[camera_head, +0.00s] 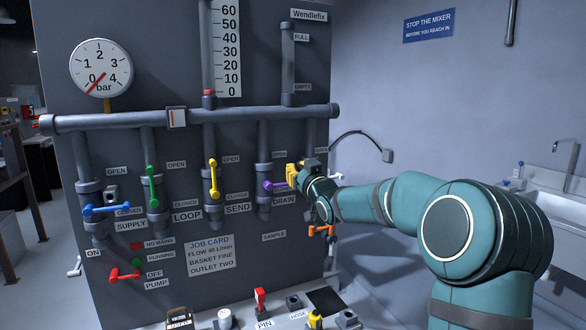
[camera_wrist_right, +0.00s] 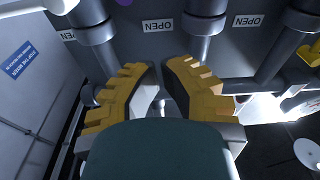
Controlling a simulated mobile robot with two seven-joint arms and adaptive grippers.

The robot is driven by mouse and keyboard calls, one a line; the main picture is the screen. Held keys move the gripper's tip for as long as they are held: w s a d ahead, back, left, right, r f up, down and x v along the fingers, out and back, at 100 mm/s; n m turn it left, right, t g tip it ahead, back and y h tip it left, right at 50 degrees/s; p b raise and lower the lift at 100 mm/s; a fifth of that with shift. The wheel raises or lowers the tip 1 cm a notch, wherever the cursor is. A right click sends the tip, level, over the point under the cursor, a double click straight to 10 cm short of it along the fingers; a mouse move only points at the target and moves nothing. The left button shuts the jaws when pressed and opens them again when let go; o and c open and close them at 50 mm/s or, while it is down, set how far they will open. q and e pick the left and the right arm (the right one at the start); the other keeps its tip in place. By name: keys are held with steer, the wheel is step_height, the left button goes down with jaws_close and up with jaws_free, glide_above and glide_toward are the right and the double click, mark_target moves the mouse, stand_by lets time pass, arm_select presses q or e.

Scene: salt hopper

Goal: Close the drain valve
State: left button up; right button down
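The drain valve's purple lever (camera_head: 274,186) lies roughly level and points right on its pipe, above the DRAIN label (camera_head: 285,201). An OPEN label (camera_head: 280,154) sits higher up. My right gripper (camera_head: 292,173) has yellow fingers and is beside the lever's right end; I cannot tell whether they touch. In the right wrist view the fingertips (camera_wrist_right: 161,66) are close together with a narrow dark gap and nothing visible held. A bit of purple (camera_wrist_right: 206,3) shows at that view's top edge. My left gripper is out of view.
Blue (camera_head: 105,210), green (camera_head: 152,186) and yellow (camera_head: 213,179) levers stand to the left on the panel. An orange lever (camera_head: 321,230) is below my right wrist. A red pump lever (camera_head: 125,275) is low left. A sink (camera_head: 555,190) is at right.

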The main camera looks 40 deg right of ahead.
steer(key=v, duration=0.4)
steer(key=shift+s+d+f, duration=0.1)
steer(key=shift+s+f, duration=0.05)
stand_by(0.5)
